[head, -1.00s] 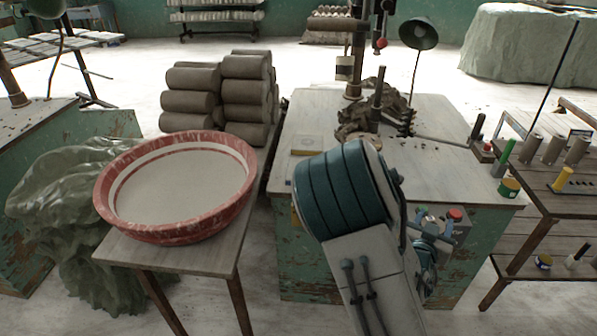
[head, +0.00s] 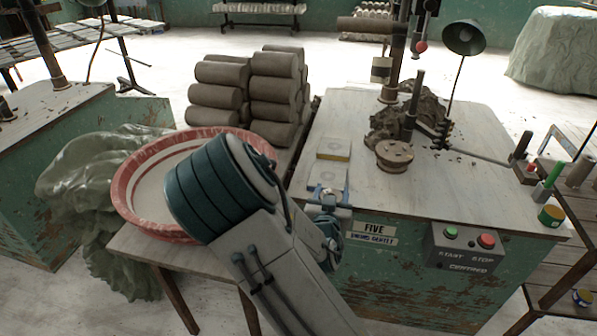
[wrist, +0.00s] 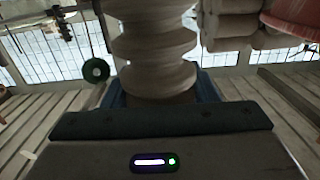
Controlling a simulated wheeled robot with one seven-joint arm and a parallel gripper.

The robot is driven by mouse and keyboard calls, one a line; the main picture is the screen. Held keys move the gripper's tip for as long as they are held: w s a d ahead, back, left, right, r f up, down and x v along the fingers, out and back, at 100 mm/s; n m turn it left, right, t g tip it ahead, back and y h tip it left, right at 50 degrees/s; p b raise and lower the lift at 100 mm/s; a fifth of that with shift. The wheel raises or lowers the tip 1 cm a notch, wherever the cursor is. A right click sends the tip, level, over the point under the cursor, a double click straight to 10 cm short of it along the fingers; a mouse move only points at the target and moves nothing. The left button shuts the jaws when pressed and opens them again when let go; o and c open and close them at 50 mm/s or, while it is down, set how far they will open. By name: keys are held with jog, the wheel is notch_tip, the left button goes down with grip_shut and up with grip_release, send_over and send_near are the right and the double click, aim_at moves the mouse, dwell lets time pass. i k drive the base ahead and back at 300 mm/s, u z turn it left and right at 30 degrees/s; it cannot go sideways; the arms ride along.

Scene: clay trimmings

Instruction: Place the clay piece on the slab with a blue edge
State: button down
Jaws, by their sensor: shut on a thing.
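A ribbed, pale grey-brown clay piece (wrist: 155,50) fills the upper middle of the wrist view. My gripper (wrist: 160,92) is shut on its lower end between blue fingers. In the head view my gripper (head: 328,197) is at the front left edge of the green workbench, by the front slab (head: 331,177). This pale slab is partly covered by my gripper; blue shows at its near end, but I cannot clearly separate edge from gripper. A second slab (head: 333,148), with a yellowish front edge, lies behind it. The held piece is too small to make out in the head view.
A round clay disc-like lump (head: 394,157) and dark clay trimmings (head: 390,125) lie right of the slabs. A lamp (head: 463,38) and a metal post stand behind. A red basin (head: 125,190) is at left, partly behind my arm.

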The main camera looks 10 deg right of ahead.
aim_at(327, 177)
jog(key=z, duration=0.25)
jog(key=i, duration=0.85)
jog(key=z, duration=0.8)
